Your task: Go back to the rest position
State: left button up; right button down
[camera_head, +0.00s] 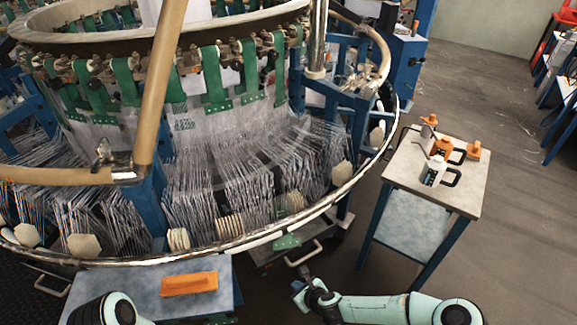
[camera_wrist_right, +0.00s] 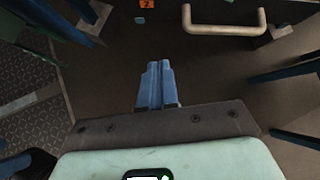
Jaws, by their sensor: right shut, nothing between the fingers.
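My right gripper (camera_head: 297,287) is at the bottom middle of the head view, in front of the loom and above the floor. Its blue fingers (camera_wrist_right: 154,68) are shut together with nothing between them in the right wrist view. The right arm reaches in from the lower right. Of my left arm only a pale green link shows at the bottom left of the head view; its gripper is out of view.
The circular loom (camera_head: 240,239) with its metal ring fills the left and middle. An orange block (camera_head: 189,283) lies on a blue-edged table (camera_head: 226,268). A pale handle (camera_wrist_right: 225,29) is near my fingers.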

jog(key=s+d+f+n+g+h, duration=0.1)
jog(key=s+d+f+n+g, duration=0.35)
jog(key=s+n, duration=0.75)
jog(key=s+d+f+n+g+h, duration=0.1)
jog(key=s+d+f+n, duration=0.55)
jog(key=s, duration=0.65)
pick_arm(q)
jog(key=s+d+r+g+p, duration=0.1)
jog(key=s+r+p, duration=0.2)
jog(key=r+p, duration=0.6)
jog(key=s+d+r+g+h+p, duration=0.1)
jog(key=s+d+r+g+p, duration=0.1)
jog(key=r+p, duration=0.7)
jog(key=shift+s+d+r+m, duration=0.2)
jog(key=shift+s+r+m, duration=0.15)
jog(key=shift+s, duration=0.55)
pick_arm(e)
jog(key=s+a+r+n+g, duration=0.1)
jog(key=s+r, duration=0.3)
jog(key=r, duration=0.6)
jog(key=s+a+r+n+g, duration=0.1)
jog(key=s+r+n, duration=0.3)
jog(key=r, duration=0.6)
jog(key=shift+s+r+g+y, duration=0.2)
jog(key=shift+s+g+y, duration=0.1)
jog(key=shift+g, duration=0.25)
